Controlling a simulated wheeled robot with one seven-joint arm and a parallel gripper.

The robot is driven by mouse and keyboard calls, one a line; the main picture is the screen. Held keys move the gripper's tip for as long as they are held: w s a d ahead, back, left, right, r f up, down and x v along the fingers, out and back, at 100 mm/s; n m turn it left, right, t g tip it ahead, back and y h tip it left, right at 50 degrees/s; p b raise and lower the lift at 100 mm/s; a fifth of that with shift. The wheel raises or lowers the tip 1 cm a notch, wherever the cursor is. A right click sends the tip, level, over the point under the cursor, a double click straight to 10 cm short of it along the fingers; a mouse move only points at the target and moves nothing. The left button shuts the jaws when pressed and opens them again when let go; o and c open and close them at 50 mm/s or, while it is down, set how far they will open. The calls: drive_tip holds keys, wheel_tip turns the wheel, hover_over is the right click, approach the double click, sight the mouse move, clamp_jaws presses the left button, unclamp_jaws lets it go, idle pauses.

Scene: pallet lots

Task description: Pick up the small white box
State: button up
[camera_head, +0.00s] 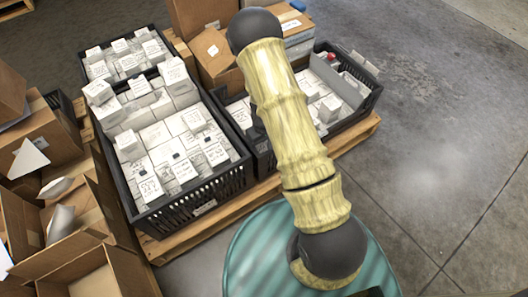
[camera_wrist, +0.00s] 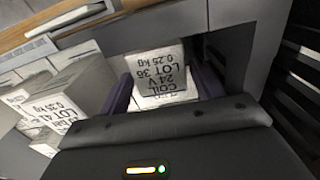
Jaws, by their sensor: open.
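In the wrist view, a small white box (camera_wrist: 160,88) with upside-down black print, "COIL 24 V LOT 38 0.25 kg", sits between the two dark fingers of my gripper (camera_wrist: 164,76). The jaws are open, with one finger on each side of the box. I cannot tell whether either finger touches it. Other white boxes (camera_wrist: 62,95) with similar labels lie to the left. In the head view my arm hides the gripper and this box.
A black crate (camera_head: 205,190) full of white boxes stands on a wooden pallet (camera_head: 235,207). Another black crate (camera_head: 368,100), partly behind my arm, holds more boxes and a grey divider. Open cardboard boxes (camera_head: 75,265) stand at left. Concrete floor at right is clear.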

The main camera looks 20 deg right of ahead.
sight(263, 145)
idle(0.5)
drive_tip(key=c, duration=0.9)
drive_tip(key=shift+r+p, duration=3)
drive_tip(key=shift+r, duration=2.05)
